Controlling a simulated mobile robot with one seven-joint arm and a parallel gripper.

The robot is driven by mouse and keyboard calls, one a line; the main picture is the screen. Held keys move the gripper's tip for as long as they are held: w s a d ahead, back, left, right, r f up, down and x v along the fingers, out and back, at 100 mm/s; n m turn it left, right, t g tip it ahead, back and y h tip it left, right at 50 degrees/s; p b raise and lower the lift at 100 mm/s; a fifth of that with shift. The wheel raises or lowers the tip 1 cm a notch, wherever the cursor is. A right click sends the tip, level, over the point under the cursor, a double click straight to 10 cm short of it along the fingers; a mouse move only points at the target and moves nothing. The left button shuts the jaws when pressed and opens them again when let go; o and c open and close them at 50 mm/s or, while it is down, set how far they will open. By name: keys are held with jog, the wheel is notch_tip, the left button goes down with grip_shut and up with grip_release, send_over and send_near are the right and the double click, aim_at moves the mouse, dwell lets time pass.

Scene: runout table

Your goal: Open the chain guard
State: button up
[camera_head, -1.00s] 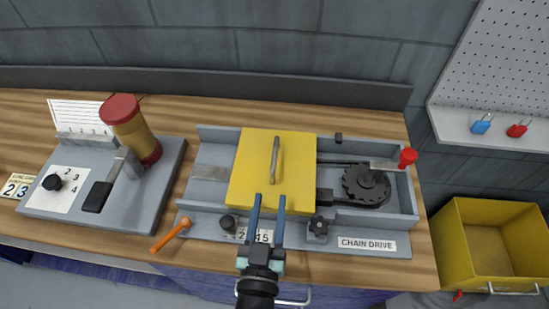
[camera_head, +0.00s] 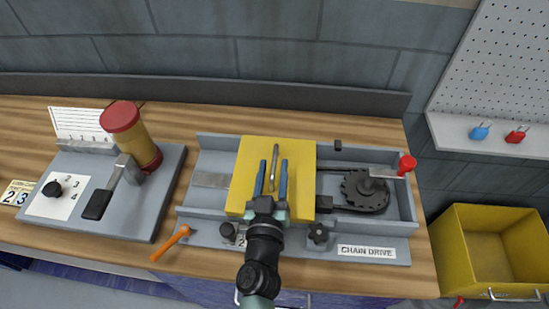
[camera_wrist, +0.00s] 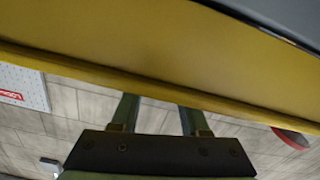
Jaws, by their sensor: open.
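The chain guard (camera_head: 305,170) is a flat yellow cover over the middle of the grey chain drive tray (camera_head: 400,222). Black chain and a dark sprocket (camera_head: 365,192) show to its right. A grey bar handle (camera_head: 275,150) runs front to back on the guard. My gripper (camera_head: 271,168) is over the guard, its two blue fingers open on either side of the handle's near part in the head view. I cannot tell how far above the handle they are. In the wrist view, a yellow surface (camera_wrist: 150,45) fills the top, and the fingers (camera_wrist: 158,108) reach its edge.
A red knob (camera_head: 407,163) stands at the tray's right. Black knobs (camera_head: 318,233) are along its front, with an orange lever (camera_head: 171,242) at front left. A grey panel (camera_head: 150,205) with a red-topped cylinder (camera_head: 135,135) is left. A yellow bin (camera_head: 455,255) is right.

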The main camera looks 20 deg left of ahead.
jog(key=shift+x, duration=1.4)
grip_shut()
dwell(0.5)
